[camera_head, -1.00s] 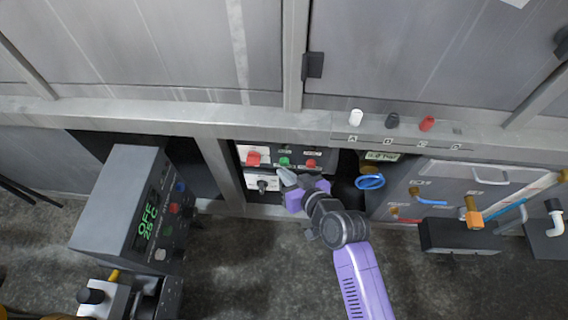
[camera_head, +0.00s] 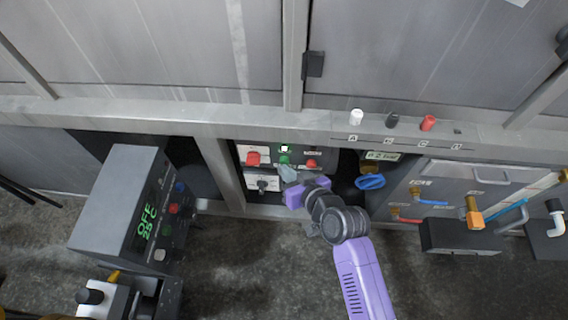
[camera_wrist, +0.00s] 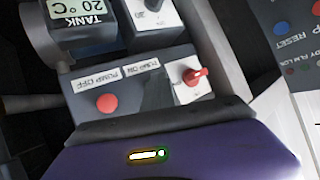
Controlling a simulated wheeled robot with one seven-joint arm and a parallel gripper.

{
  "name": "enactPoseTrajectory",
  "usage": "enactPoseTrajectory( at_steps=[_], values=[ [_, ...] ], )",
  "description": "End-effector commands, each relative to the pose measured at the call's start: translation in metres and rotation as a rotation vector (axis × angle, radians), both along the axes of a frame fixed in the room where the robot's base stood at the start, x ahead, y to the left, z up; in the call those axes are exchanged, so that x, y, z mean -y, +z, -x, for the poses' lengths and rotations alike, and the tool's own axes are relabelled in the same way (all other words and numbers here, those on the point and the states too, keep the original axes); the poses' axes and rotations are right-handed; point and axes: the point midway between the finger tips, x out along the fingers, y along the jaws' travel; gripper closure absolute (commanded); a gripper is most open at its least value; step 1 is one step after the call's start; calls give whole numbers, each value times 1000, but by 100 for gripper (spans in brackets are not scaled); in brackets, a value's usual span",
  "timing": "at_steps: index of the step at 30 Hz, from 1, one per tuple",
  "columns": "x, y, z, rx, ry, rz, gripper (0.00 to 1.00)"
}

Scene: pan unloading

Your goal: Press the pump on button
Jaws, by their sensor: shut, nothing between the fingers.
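The pump panel (camera_head: 298,153) is dark and sits in the opening under the grey machine. The green pump on button (camera_head: 284,160) shows at its middle, just above my gripper tips. A small lamp (camera_head: 284,148) above it glows white-green. The red pump off button (camera_head: 311,164) is to its right; it also shows in the wrist view (camera_wrist: 106,103). My gripper (camera_head: 287,173) is shut and empty, its tips right by the green button; I cannot tell whether they touch. In the wrist view the pump on button is hidden below its label (camera_wrist: 140,72).
A red knob (camera_head: 253,158) is left of the green button. A blue valve handle (camera_head: 370,181) and a pressure display (camera_head: 382,156) are on the right. A control box (camera_head: 121,205) reading OFF 25 °C stands at left.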

Motion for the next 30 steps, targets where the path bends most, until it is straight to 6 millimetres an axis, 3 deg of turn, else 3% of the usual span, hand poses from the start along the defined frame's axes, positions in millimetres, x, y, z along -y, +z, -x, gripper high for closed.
enactPoseTrajectory(
  at_steps=[14, 30],
  values=[
    [0, 1, 0, 0, -1, 1, 100],
    [-1, 1, 17, 1, 0, 0, 100]
  ],
)
